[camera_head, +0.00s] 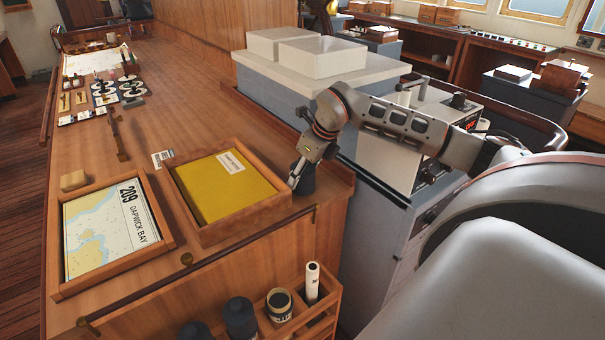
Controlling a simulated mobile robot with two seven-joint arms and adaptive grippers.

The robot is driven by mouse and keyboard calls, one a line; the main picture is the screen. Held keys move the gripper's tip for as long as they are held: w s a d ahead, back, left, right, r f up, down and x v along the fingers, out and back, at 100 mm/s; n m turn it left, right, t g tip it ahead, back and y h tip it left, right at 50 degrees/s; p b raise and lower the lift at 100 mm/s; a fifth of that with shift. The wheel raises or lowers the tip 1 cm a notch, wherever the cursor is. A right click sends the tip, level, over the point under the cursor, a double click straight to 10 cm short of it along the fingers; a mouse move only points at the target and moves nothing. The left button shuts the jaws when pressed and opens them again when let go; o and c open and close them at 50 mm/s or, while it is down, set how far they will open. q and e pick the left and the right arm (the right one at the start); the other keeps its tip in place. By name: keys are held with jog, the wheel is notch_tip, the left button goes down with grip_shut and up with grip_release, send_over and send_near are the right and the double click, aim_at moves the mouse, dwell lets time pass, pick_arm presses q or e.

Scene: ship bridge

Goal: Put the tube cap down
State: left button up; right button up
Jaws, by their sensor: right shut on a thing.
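My right gripper (297,176) is shut on the tube cap (304,183), a small dark cylinder. It holds the cap at the right edge of the wooden counter (170,110), just right of a wooden tray (238,222) with a yellow folder (220,185). Part of the cap is hidden behind the fingers. I cannot tell whether its underside touches the wood. My left gripper is not in view.
A framed chart (110,225) lies left of the yellow folder's tray. A rack below the front edge holds a white roll (312,283), an open dark tube (278,300) and dark-topped tubes (240,316). A grey cabinet (385,150) stands right of the counter.

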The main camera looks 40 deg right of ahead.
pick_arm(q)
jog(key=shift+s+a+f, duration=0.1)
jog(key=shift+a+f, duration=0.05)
pick_arm(e)
jog(key=shift+f, duration=0.1)
jog(key=o, duration=0.9)
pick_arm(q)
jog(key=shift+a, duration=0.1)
pick_arm(e)
jog(key=shift+o, duration=1.1)
jog(key=shift+s+r, duration=0.1)
jog(key=shift+r, duration=0.35)
pick_arm(q)
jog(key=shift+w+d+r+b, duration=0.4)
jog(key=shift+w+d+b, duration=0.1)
jog(key=shift+b, duration=0.05)
pick_arm(e)
jog(key=v, duration=1.1)
jog(key=shift+r, duration=0.2)
